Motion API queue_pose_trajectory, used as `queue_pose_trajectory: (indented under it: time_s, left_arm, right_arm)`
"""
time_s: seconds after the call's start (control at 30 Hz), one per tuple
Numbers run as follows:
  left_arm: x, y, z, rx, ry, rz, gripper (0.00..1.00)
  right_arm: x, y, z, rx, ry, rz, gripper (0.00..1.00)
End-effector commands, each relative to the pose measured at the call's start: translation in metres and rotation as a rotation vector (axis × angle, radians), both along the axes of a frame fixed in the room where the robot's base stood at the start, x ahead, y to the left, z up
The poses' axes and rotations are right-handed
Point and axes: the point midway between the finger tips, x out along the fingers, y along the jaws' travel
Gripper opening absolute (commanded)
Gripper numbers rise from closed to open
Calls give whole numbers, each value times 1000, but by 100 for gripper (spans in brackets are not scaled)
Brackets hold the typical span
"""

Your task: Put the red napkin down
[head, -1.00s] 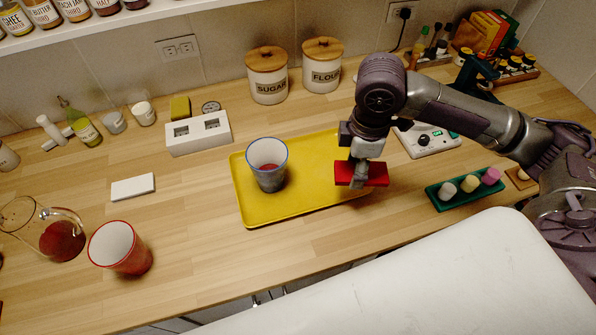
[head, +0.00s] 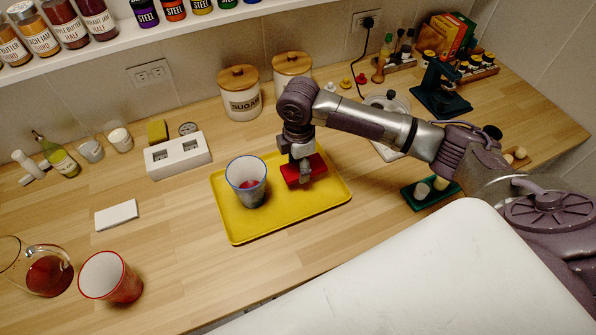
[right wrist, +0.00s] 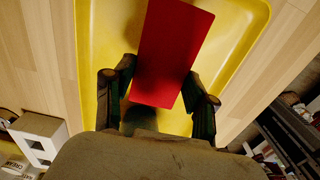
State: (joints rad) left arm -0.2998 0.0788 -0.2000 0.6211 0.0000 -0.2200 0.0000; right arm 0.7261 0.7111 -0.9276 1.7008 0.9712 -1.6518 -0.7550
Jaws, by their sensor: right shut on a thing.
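The red napkin (head: 312,167) is a folded red block in my right gripper (head: 305,178), at the right part of the yellow tray (head: 245,228). In the right wrist view the napkin (right wrist: 172,50) lies between the two fingers (right wrist: 158,95), with the yellow tray (right wrist: 235,45) behind it. The gripper is shut on it. I cannot tell whether the napkin touches the tray. A grey cup with a blue rim (head: 247,182) stands on the tray just left of the napkin. My left gripper is not in view.
A white block with sockets (head: 178,157) and the sugar canister (head: 240,95) stand behind the tray. A red cup (head: 110,278) and a glass jug (head: 45,272) stand at the left. A green tray (head: 428,193) lies to the right. Counter between tray and red cup is clear.

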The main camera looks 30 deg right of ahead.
Motion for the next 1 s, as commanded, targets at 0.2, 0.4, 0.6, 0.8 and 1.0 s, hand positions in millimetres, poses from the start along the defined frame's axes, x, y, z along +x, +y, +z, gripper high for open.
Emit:
queue_pose_trajectory:
  time_s: [0.2, 0.4, 0.6, 0.8, 1.0]
  left_arm:
    - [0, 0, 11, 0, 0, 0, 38]
    - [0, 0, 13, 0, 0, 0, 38]
    - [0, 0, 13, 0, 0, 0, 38]
    - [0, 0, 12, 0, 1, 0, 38]
    - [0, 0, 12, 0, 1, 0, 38]
  right_arm:
    - [0, 0, -24, -2, 5, -1, 42]
    - [1, 1, -41, 0, 0, 1, 42]
    - [1, 1, -42, 0, 0, 1, 42]
    - [1, 0, -44, -1, 0, 0, 68]
    - [1, 0, -44, -1, 0, 0, 81]
